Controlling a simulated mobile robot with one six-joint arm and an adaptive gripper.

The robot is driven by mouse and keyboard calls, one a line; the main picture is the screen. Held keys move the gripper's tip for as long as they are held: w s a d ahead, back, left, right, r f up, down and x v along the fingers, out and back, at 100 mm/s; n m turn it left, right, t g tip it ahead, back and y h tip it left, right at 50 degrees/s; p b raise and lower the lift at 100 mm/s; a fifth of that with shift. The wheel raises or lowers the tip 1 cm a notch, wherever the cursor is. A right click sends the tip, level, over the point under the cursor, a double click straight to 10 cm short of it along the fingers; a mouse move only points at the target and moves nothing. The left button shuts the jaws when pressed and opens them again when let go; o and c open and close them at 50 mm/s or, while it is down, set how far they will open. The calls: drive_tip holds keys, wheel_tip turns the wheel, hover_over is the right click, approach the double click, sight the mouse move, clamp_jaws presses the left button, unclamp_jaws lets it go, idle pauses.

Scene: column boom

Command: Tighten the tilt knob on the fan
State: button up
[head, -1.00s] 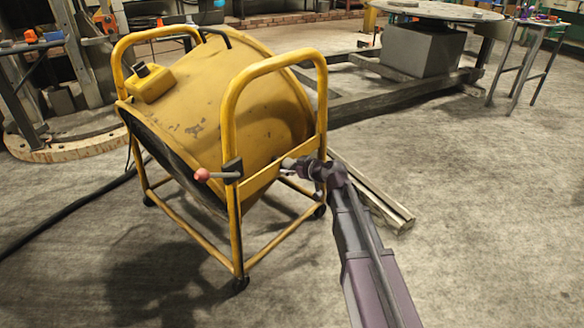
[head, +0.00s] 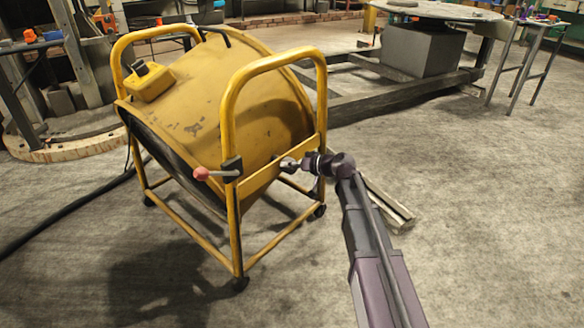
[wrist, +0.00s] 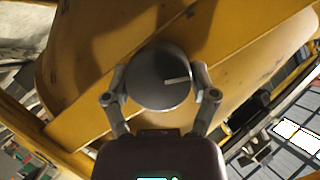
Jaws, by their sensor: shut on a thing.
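The yellow drum fan (head: 250,105) is tilted in a yellow tube frame (head: 232,220) in the head view. The tilt knob (wrist: 158,82) is a dark round disc with a pale line in the wrist view. The line points right and slightly up. The knob sits against a yellow bar of the fan. My gripper (head: 290,164) is at the right side of the frame. Its two fingers press on opposite sides of the knob in the wrist view. In the head view my gripper and its small size make the knob hard to make out.
A lever with a red ball end (head: 202,174) sticks out left of a black clamp (head: 232,168) on the frame's post. Timber (head: 385,203) lies on the floor behind my arm. A black hose (head: 70,208) lies at left. The floor at right is open.

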drive_tip(key=shift+w+m+g+y+b, duration=0.25)
drive_tip(key=shift+m+g+y+b, duration=0.2)
drive_tip(key=shift+m, duration=0.45)
drive_tip(key=o, duration=1)
drive_tip(key=shift+s, duration=0.1)
